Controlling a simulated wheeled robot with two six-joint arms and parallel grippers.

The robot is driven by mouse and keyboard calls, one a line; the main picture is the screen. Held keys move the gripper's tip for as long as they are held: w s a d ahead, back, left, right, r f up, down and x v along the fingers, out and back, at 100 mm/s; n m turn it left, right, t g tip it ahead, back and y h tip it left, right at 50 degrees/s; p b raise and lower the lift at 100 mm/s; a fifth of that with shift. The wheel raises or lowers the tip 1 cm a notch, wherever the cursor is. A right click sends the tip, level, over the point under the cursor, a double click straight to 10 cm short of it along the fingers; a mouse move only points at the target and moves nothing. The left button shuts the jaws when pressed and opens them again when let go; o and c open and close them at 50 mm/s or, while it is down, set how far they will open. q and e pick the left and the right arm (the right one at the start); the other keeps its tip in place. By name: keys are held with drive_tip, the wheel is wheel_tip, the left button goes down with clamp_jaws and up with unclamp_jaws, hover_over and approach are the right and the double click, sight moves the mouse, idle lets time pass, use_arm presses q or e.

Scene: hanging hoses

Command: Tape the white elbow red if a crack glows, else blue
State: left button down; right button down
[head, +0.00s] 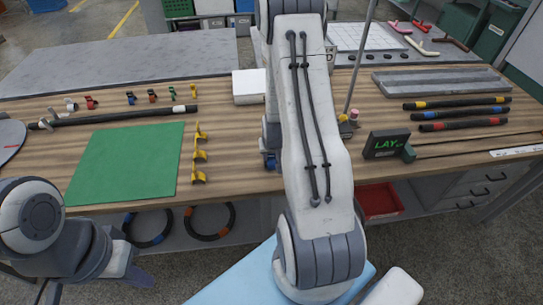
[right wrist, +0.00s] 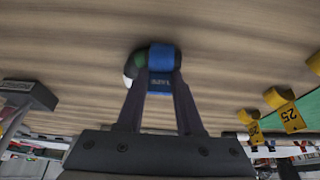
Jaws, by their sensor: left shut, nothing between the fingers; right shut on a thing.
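My right gripper (right wrist: 160,95) is shut on the lettered tab of a blue roll (right wrist: 163,58), at the wooden bench top. Green and white parts show beside the roll; how they join is unclear. In the head view my own arm mostly hides this gripper, and only a bit of blue (head: 270,161) shows beside it. My left gripper (head: 138,277) is shut and empty at the lower left, off the bench's front edge. A pale elbow-shaped piece (head: 421,47) lies among coloured ones at the back right; I cannot tell if it is the white elbow. No glowing crack is visible.
A green mat (head: 130,160) lies on the left of the bench, with yellow numbered stands (head: 199,154) along its right side. A black box with green letters (head: 386,143) stands at right, near banded black hoses (head: 457,114). A grey tray (head: 440,81) lies behind.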

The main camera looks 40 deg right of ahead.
drive_tip(key=shift+s+a+f+b, duration=0.1)
drive_tip(key=shift+s+f+b, duration=0.1)
drive_tip(key=shift+f, duration=0.2)
drive_tip(key=shift+s+a+f+b, duration=0.1)
drive_tip(key=shift+f+b, duration=0.1)
drive_tip(key=shift+f, duration=0.15)
drive_tip(key=shift+c, duration=2.4)
unclamp_jaws()
drive_tip(key=w+v, duration=0.1)
drive_tip(key=v, duration=1)
drive_tip(key=shift+d+r+p, duration=0.2)
drive_tip(key=shift+r+p, duration=0.2)
drive_tip(key=shift+r, duration=0.05)
drive_tip(key=shift+s, duration=0.1)
drive_tip(key=shift+c, duration=0.3)
